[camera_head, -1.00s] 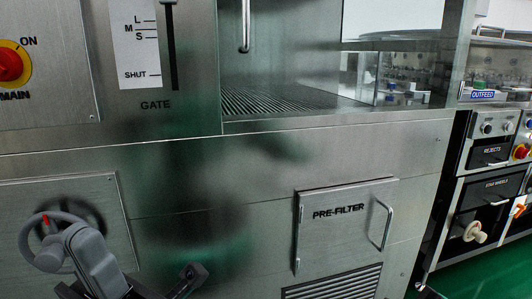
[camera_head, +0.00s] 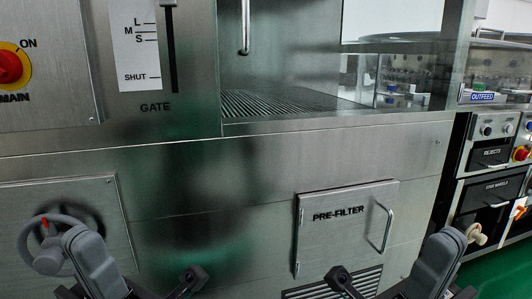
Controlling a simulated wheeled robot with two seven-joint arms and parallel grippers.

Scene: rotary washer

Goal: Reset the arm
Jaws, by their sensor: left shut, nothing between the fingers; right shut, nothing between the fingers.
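My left gripper (camera_head: 193,277) shows as a dark tip at the bottom edge, left of centre, with my grey arm link further left. It is shut and empty, in front of the lower steel panel and apart from it as far as I can tell. My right gripper (camera_head: 338,277) shows as a matching dark tip at the bottom edge, right of centre, below the pre-filter door (camera_head: 345,222). It is shut and empty. Its grey arm link rises at the right. The two arms stand in a near mirror pose. The lower parts of both are cut off by the frame.
A grey handwheel (camera_head: 28,252) with a red mark is on the left panel, partly behind my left arm. A vent grille (camera_head: 365,280) lies behind my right gripper. At the right are the star wheels panel (camera_head: 492,190) and a cream knob (camera_head: 476,236), partly behind my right arm.

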